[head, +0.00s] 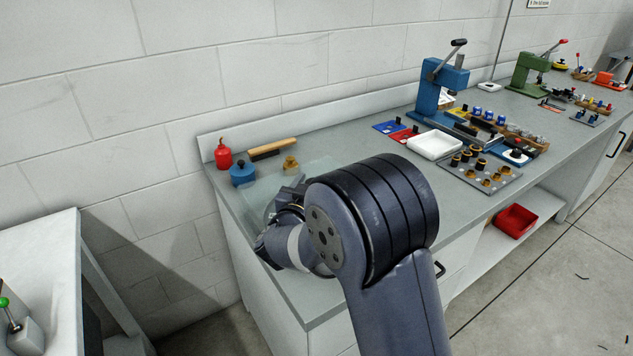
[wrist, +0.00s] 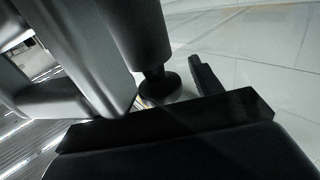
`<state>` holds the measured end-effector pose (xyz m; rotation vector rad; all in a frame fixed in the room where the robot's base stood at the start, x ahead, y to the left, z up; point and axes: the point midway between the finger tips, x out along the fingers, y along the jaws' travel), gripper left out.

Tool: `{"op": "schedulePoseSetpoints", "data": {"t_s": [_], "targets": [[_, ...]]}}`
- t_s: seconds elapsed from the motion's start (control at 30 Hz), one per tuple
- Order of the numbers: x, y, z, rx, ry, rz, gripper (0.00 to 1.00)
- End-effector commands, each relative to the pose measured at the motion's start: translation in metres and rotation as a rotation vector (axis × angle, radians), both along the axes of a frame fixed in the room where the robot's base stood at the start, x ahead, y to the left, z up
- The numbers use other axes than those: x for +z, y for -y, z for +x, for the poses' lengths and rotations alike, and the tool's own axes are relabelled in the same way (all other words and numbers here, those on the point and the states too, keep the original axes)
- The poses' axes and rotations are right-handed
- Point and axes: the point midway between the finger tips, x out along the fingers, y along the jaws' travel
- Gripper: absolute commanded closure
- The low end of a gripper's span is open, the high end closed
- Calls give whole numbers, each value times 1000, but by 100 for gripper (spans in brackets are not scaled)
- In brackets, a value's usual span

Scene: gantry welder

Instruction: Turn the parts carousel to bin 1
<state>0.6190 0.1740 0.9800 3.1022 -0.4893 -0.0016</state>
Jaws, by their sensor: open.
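I cannot pick out the parts carousel or its bin 1 in either view. My gripper (head: 290,194) is over the near left end of the grey bench (head: 322,303) in the head view, partly hidden behind my own arm. In the wrist view my gripper (wrist: 190,103) shows as a black bar with a dark finger standing up on the right. It is open, and I see nothing held in it. A dark cylinder with a round foot (wrist: 158,86) shows just beyond the bar; I cannot tell what it is.
On the bench's left end are a red bottle (head: 223,155), a blue pot (head: 242,174), a brush (head: 271,149) and a clear sheet (head: 318,168). A blue press (head: 433,92) and white tray (head: 435,145) stand farther right. A white table (head: 40,260) stands at lower left.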

Motion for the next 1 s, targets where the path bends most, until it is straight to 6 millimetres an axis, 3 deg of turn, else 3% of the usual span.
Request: {"op": "schedulePoseSetpoints", "data": {"t_s": [0.3, 0.43, 0.83, 1.0], "targets": [[0, -21, -61, 3, 1, 1, 39], [0, -26, -78, 2, 1, 1, 39], [0, -28, -89, -1, 1, 1, 39], [0, -28, -88, 0, -1, 3, 52]]}}
